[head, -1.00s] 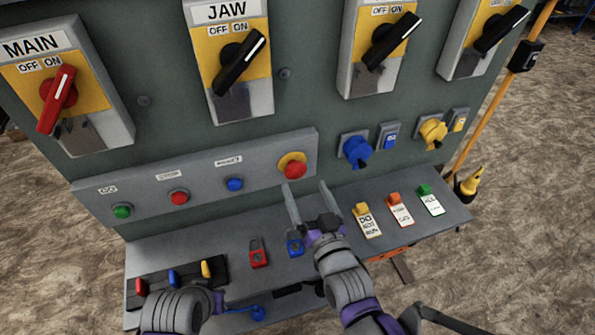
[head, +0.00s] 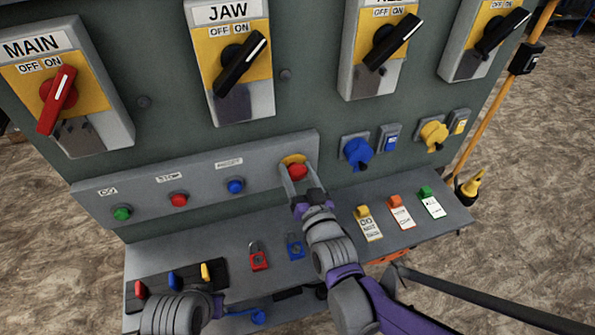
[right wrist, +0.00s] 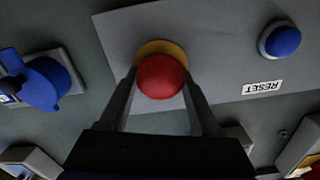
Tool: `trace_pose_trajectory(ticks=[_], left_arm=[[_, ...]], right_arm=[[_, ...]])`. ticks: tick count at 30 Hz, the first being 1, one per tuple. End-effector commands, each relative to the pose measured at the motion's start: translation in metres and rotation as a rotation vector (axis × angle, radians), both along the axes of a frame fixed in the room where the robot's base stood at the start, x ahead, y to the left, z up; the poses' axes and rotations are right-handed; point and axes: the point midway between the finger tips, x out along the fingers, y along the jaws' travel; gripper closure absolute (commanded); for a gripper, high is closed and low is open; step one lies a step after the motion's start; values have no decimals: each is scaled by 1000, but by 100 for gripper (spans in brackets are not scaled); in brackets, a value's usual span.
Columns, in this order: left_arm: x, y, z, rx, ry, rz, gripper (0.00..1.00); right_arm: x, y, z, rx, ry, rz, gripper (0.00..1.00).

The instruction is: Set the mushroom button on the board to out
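The red mushroom button (head: 297,171) sits on a yellow backing at the right end of the grey button board (head: 262,152). It also shows in the right wrist view (right wrist: 161,77), with a yellow ring behind it. My right gripper (head: 300,180) is open, with one finger on each side of the red button. In the right wrist view the gripper's fingers (right wrist: 160,90) stand apart, and a gap to the button seems to show; contact is unclear. My left arm shows at the lower left, but its gripper fingers are not visible.
Green, red and blue (head: 235,185) buttons lie left on the board. Rotary switches stand above, including the JAW switch (head: 240,62). A blue plug (head: 357,152) is to the right. Padlocks (head: 258,257) and tags (head: 368,224) lie on the shelf below.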

Motion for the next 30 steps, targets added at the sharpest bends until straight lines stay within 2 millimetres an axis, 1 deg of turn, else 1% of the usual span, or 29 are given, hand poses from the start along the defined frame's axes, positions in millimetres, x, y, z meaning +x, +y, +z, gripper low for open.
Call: trace_pose_trajectory(ticks=[1, 9, 16, 22, 28, 29, 30], left_arm=[[0, 0, 0, 0, 0, 0, 100], [0, 0, 0, 0, 0, 0, 100], [0, 0, 0, 0, 0, 0, 100], [0, 0, 2, 0, -1, 0, 100], [0, 0, 1, 0, 0, 0, 100], [0, 0, 1, 0, 0, 0, 100], [0, 0, 1, 0, 0, 0, 100]], right_arm=[[0, 0, 0, 0, 0, 0, 52], [0, 0, 0, 0, 0, 0, 100], [0, 0, 0, 0, 0, 0, 100], [-14, -5, 0, 0, 0, 0, 100], [-14, -5, -1, 0, 1, 0, 100], [-14, -5, -1, 0, 1, 0, 32], [-14, -5, -1, 0, 1, 0, 25]])
